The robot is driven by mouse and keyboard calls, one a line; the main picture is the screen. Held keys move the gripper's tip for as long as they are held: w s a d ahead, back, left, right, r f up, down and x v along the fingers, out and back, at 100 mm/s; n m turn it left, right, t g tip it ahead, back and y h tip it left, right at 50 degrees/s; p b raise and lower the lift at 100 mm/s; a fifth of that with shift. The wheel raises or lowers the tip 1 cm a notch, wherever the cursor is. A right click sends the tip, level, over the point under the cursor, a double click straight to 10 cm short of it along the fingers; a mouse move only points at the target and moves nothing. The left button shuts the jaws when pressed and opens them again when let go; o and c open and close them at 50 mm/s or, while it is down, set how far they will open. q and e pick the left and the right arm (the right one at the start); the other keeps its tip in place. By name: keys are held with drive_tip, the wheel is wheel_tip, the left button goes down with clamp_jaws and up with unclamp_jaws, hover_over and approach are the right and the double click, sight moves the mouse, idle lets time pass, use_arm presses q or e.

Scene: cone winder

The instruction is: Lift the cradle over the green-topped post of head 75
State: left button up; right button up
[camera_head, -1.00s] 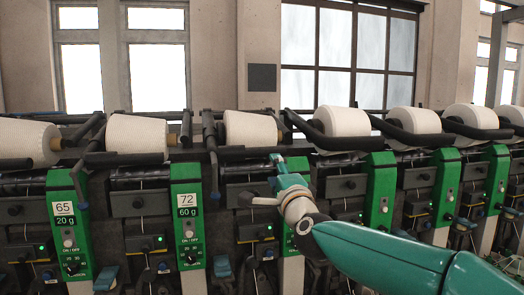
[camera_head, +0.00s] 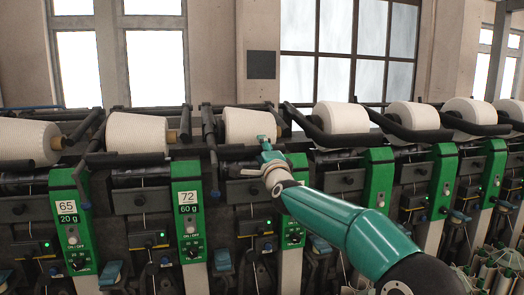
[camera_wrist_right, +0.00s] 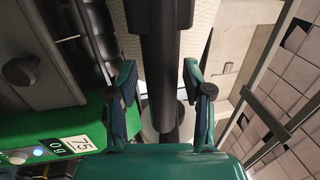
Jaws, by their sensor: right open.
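The green post of head 75 (camera_head: 292,228) is partly hidden behind my right arm in the head view. Its green front with the 75 label (camera_wrist_right: 78,144) shows at the lower left of the wrist view. A white cone (camera_head: 245,122) sits above that head. The dark bar of the cradle (camera_wrist_right: 160,50) runs down the middle of the wrist view. My right gripper (camera_head: 265,143) is open in front of the cone. In the wrist view its fingers (camera_wrist_right: 160,88) stand on either side of the bar, with gaps visible. My left gripper is out of view.
More green posts and cones line the right, with another post (camera_head: 378,180) close beside my arm. Windows and a wall lie behind.

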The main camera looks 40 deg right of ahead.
clamp_jaws()
drive_tip(key=shift+f, duration=0.1)
drive_tip(key=r+p, duration=0.2)
drive_tip(key=r, duration=0.1)
drive_tip(key=r+p, duration=0.2)
drive_tip(key=s+r+p, duration=0.1)
drive_tip(key=r, duration=0.2)
drive_tip(key=shift+a+r+p, duration=0.25)
drive_tip(key=shift+r+p, duration=0.1)
drive_tip(key=shift+p, duration=0.05)
drive_tip(key=shift+f, duration=0.1)
drive_tip(key=shift+w, duration=0.1)
unclamp_jaws()
drive_tip(key=shift+f, duration=0.1)
drive_tip(key=v, duration=1.2)
